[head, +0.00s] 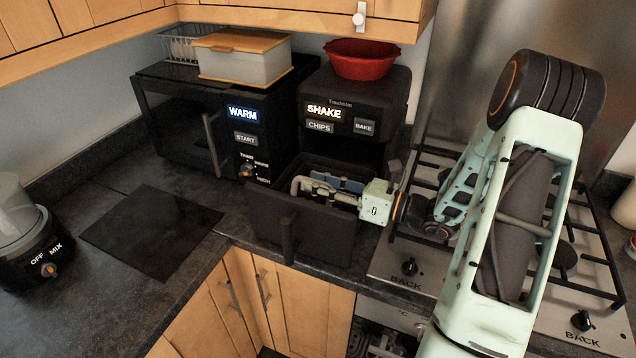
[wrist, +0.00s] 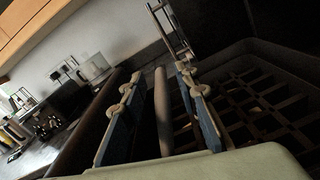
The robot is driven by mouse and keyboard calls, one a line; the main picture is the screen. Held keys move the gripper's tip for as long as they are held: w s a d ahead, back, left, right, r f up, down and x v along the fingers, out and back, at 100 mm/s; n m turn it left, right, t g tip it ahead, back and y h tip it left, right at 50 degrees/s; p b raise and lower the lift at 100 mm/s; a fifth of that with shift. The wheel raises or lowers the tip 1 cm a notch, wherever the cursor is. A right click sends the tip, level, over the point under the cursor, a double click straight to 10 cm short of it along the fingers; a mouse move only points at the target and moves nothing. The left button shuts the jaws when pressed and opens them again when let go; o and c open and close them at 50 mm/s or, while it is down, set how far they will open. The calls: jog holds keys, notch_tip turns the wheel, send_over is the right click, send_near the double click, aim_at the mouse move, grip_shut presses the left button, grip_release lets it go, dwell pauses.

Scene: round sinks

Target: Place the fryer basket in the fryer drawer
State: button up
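The fryer drawer (head: 325,232) is pulled out from the black air fryer (head: 372,108), its front handle (head: 288,238) facing the counter edge. In the wrist view, the fryer basket (wrist: 262,105) shows as a dark grid floor with a raised rim, to the right of the fingers. In the head view the basket is mostly hidden in the dark drawer, so its exact seating cannot be told. My gripper (head: 318,184) is low over the drawer opening. In the wrist view my gripper (wrist: 163,110) has its blue-padded fingers apart, with a dark bar, apparently the basket handle, between them and visible gaps.
A black microwave (head: 185,118) stands left of the fryer, with a bread box (head: 243,62) on top. A red bowl (head: 361,60) sits on the fryer. The gas hob (head: 420,245) is at right under my arm. A blender base (head: 38,255) stands left; a black mat (head: 150,230) lies clear.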

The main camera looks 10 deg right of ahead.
jog(key=b+v, duration=0.2)
jog(key=v, duration=1)
jog(key=shift+r, duration=0.1)
